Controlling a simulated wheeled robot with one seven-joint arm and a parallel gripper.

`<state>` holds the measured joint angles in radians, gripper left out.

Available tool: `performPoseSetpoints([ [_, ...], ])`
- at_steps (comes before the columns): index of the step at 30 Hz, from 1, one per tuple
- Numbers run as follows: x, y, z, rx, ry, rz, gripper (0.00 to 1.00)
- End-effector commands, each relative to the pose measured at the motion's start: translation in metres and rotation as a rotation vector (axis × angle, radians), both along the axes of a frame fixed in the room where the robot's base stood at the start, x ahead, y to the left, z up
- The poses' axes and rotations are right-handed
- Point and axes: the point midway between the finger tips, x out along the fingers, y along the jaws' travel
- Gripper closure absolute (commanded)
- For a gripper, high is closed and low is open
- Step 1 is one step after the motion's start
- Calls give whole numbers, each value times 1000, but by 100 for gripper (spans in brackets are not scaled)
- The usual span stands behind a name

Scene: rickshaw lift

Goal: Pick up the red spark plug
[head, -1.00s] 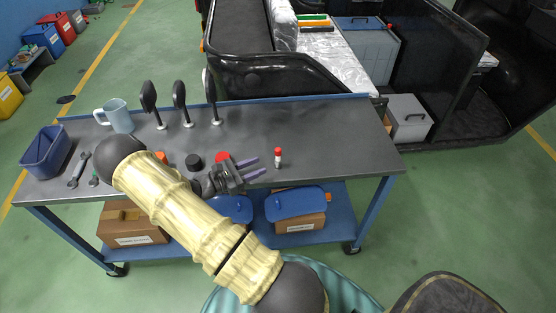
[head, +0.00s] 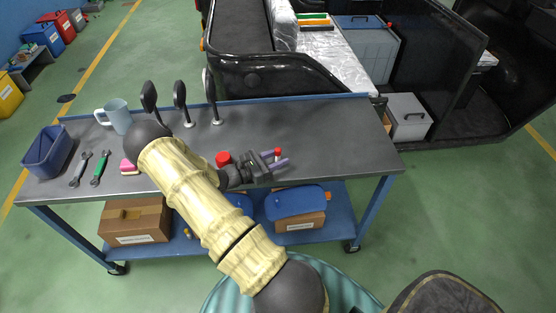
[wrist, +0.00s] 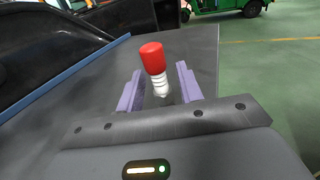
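The red spark plug (wrist: 153,58) has a red top and a white ribbed body, and it stands upright on the grey tabletop. In the wrist view it is between the two purple fingers of my gripper (wrist: 160,88), with a gap visible on each side. In the head view my gripper (head: 278,162) is low over the right half of the table, and the plug's red tip (head: 277,152) shows between the fingers. The gripper is open. The plug's lower part is hidden by the fingers in the head view.
The table's right end is clear.

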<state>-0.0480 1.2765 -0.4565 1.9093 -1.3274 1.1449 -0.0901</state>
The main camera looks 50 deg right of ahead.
Motion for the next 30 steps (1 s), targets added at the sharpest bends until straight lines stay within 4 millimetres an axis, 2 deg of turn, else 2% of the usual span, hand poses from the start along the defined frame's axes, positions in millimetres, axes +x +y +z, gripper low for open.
performPoseSetpoints([
  [16,-1,-2,0,1,0,1,64],
  [17,-1,-2,0,1,0,1,66],
  [22,-1,-2,0,1,0,1,99],
  [30,0,-2,0,1,0,1,100],
])
